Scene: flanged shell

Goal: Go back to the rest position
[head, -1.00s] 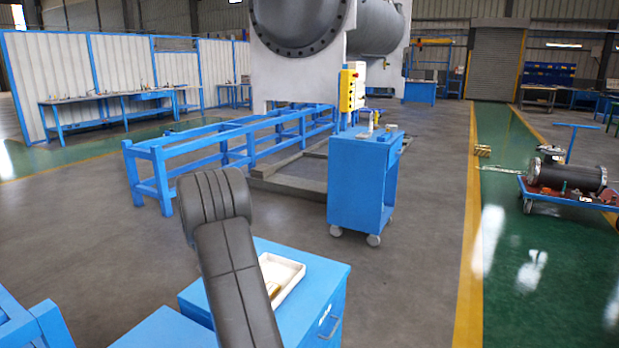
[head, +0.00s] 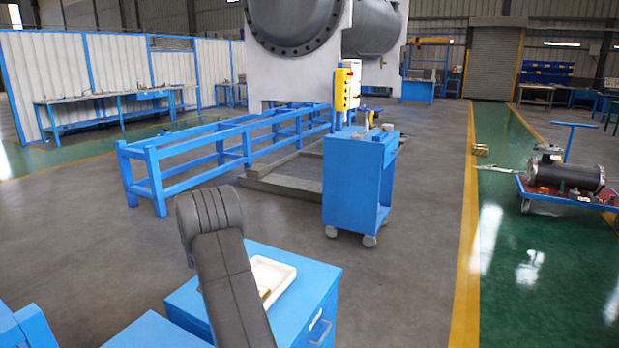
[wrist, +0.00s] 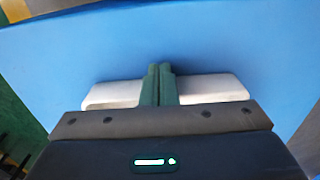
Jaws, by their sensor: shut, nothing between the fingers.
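My gripper (wrist: 160,70) shows in the wrist view with its two green fingers together and nothing between them. It is over a blue cabinet top (wrist: 230,60), in front of a white tray (wrist: 210,88) that it partly covers. In the head view my grey arm stands in front of the blue cabinet (head: 310,300), and the gripper itself is out of sight there. The white tray (head: 284,272) lies on that cabinet, partly behind my arm, with a small yellowish item (head: 265,292) in it.
A blue wheeled cart (head: 350,185) stands ahead, with a yellow control box (head: 346,88) above it. A long blue frame (head: 200,165) and a large flanged shell (head: 290,25) are behind. A trolley with a motor (head: 565,180) is at right. Grey floor (head: 410,260) is open between.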

